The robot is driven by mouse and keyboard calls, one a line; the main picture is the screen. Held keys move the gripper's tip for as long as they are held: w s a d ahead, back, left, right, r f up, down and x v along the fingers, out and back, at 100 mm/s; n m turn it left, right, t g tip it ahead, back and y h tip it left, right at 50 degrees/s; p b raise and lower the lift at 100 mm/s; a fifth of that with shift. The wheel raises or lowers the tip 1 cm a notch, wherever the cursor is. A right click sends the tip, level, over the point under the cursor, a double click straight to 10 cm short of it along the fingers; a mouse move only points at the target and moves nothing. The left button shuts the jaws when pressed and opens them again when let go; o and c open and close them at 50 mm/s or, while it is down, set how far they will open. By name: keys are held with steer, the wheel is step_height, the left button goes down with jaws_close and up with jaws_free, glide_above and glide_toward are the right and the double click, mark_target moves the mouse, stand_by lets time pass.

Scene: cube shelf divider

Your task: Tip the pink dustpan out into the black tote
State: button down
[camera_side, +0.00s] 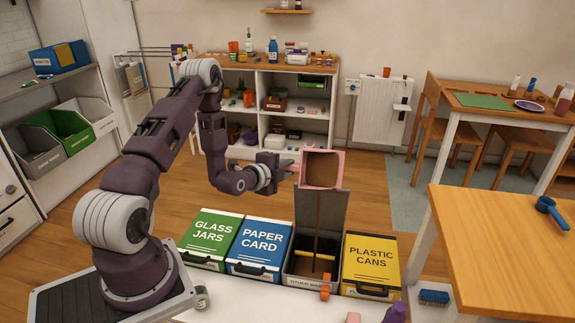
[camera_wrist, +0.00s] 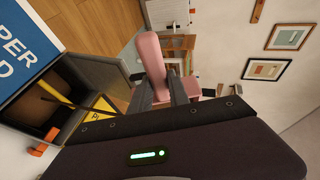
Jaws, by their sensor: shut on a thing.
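The pink dustpan (camera_side: 341,170) is raised above the black tote (camera_side: 300,262) in the side view, its square pink rim framing a brown inside. My gripper (camera_side: 283,172) is shut on the dustpan's handle from the left. In the wrist view the pink handle (camera_wrist: 152,52) rises between my gripper's fingers (camera_wrist: 165,90). The tote's grey lid (camera_side: 336,215) stands up at its back and the tote is open. A thin brown vertical streak (camera_side: 317,225) runs from below the dustpan into the tote; I cannot tell whether it is falling dirt or a solid stick.
Green glass jars (camera_side: 210,235) and blue paper card (camera_side: 257,247) bins stand left of the tote, and a yellow plastic cans bin (camera_side: 370,262) stands right. A wooden table (camera_side: 500,225) is at the right. A purple bottle (camera_side: 395,312) and small jar (camera_side: 202,297) are in front.

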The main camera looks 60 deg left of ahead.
steer(key=t+y, duration=0.1)
steer(key=s+d+f+m+t+y, duration=0.1)
steer(key=t, duration=0.1)
steer(key=shift+s+f+t, duration=0.1)
steer(key=shift+f+t, duration=0.2)
steer(key=shift+s+d+m+t+y, duration=0.25)
steer(key=shift+m+t, duration=0.35)
steer(key=shift+t, duration=0.3)
steer(key=shift+s+d+m+t+y, duration=0.1)
steer(key=shift+d+m+t+y, duration=0.2)
steer(key=shift+m+t, duration=0.45)
stand_by(0.6)
steer(key=s+d+r+m+t+h, duration=0.1)
steer(key=d+r+m+h, duration=0.6)
steer(key=d+r+h, duration=0.8)
steer(key=s+d+r, duration=0.1)
steer(key=d+r, duration=0.3)
steer(key=d, duration=0.2)
steer(key=shift+s+d+r+m, duration=0.2)
steer(key=shift+s+r+m, duration=0.1)
steer(key=shift+s+m, duration=0.1)
